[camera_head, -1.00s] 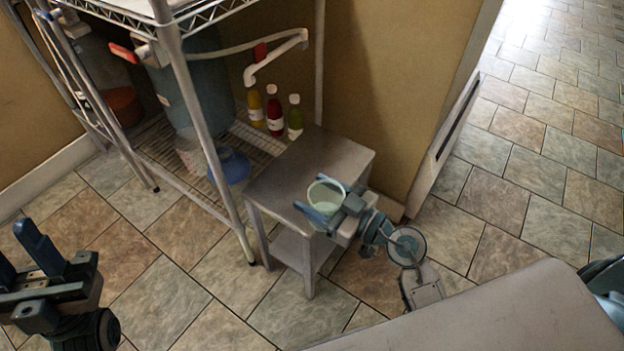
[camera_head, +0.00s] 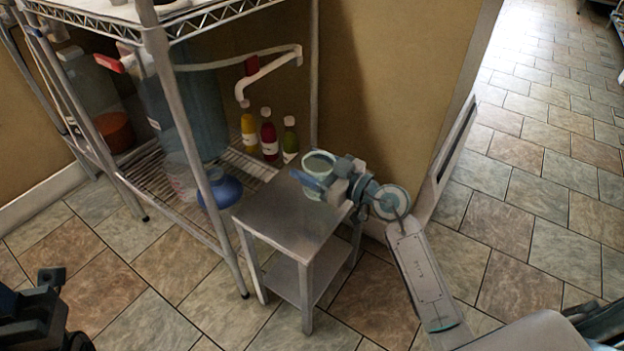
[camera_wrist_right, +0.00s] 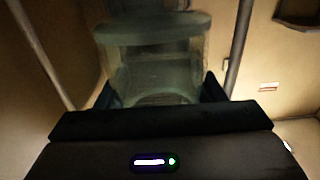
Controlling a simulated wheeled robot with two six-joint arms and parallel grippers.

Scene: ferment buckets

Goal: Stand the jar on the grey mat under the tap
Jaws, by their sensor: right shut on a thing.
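The jar (camera_head: 322,172), pale green and clear with an open top, is upright in my right gripper (camera_head: 328,182), which is shut on it. In the head view it appears over the back right part of a small steel table; I cannot tell whether it touches the top. It fills the upper middle of the right wrist view (camera_wrist_right: 155,65). The tap (camera_head: 262,75), a white pipe with a red handle, hangs from the rack, left of the jar. I cannot make out a grey mat. My left gripper (camera_head: 35,298) is dark and cut off at lower left.
The steel table (camera_head: 270,215) has a bare top on its left and front. Several bottles, one of them red (camera_head: 269,140), stand behind it. A wire rack (camera_head: 205,175) with a large blue-green container (camera_head: 195,110) and a blue pot (camera_head: 222,188) is at left.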

